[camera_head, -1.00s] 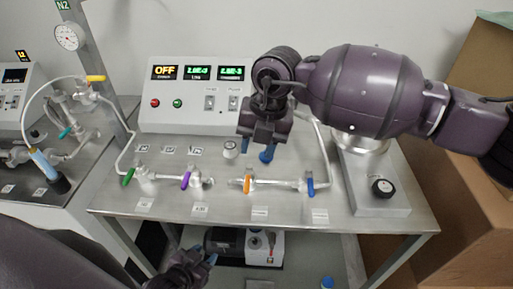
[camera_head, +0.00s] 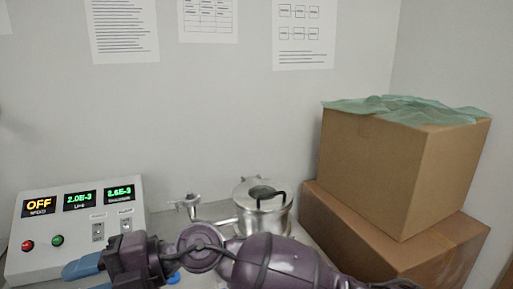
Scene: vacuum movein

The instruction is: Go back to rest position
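My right gripper (camera_head: 92,276) is in the camera_head view at the lower left, in front of the control box (camera_head: 75,232). Its blue fingertips point left and are apart, with nothing seen between them; the lower one is cut off by the picture's bottom edge. My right arm runs along the bottom of the view. My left gripper is out of view. The control box displays show OFF in orange and two green readings.
A steel chamber with a lid and black handle (camera_head: 263,205) stands behind my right arm. Two stacked cardboard boxes (camera_head: 395,170) stand at the right, with a green sheet (camera_head: 405,108) on top. Papers (camera_head: 303,35) hang on the wall. Most of the bench is out of view.

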